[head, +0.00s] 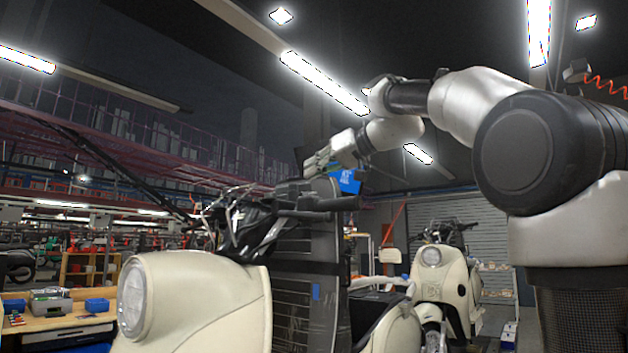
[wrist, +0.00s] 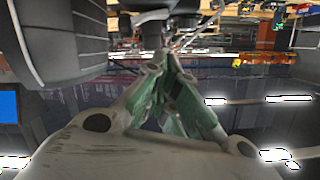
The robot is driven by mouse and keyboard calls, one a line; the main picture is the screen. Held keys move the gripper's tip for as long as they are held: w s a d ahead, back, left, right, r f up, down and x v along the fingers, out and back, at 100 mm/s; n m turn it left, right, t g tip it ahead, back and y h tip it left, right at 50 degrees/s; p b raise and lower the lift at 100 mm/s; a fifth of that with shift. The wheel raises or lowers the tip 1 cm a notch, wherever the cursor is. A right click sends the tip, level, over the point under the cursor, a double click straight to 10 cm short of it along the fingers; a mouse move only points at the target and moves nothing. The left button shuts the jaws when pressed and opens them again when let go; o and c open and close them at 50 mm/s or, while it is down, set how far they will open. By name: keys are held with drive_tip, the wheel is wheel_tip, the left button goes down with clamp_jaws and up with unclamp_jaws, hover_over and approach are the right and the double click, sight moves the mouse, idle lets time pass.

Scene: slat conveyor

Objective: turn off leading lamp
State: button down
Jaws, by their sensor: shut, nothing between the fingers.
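The nearest cream scooter (head: 210,300) stands at the lower left of the head view, its round headlamp (head: 133,297) on its front. I cannot tell whether this lamp is lit. Its dark handlebar (head: 318,204) with grips and cables is above the body; the switches are too small to make out. A second cream scooter (head: 455,285) with a round headlamp (head: 431,256) stands farther back. My gripper (head: 312,168) is above the near handlebar, appearing apart from it. In the wrist view my gripper's fingers (wrist: 160,65) meet at the tips, with nothing between them.
A dark ribbed round thing (wrist: 65,40) is close at the upper left of the wrist view. A tall dark panel (head: 305,285) stands behind the near scooter. A workbench (head: 60,325) with blue bins is at the lower left. A roller shutter (head: 455,210) is behind.

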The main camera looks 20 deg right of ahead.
drive_tip(key=a+r+v, duration=0.1)
drive_tip(key=v, duration=0.9)
drive_tip(key=shift+s, duration=0.25)
drive_tip(key=shift+d, duration=0.2)
drive_tip(key=d+f+m+g+h, duration=0.1)
drive_tip(key=d+f+m+h, duration=0.25)
drive_tip(key=f, duration=0.85)
drive_tip(key=d+f+m+g+h, duration=0.25)
drive_tip(key=d+f, duration=0.25)
drive_tip(key=f, duration=0.6)
drive_tip(key=s+f+n+g+h, duration=0.1)
drive_tip(key=s+f+g, duration=0.1)
drive_tip(key=s+f, duration=0.9)
drive_tip(key=s+f+n+g+h, duration=0.1)
drive_tip(key=s+f+g+h, duration=0.1)
drive_tip(key=s+f, duration=0.9)
wheel_tip(320, 180, down, 5)
drive_tip(key=shift+d+f, duration=0.2)
drive_tip(key=shift+d, duration=0.1)
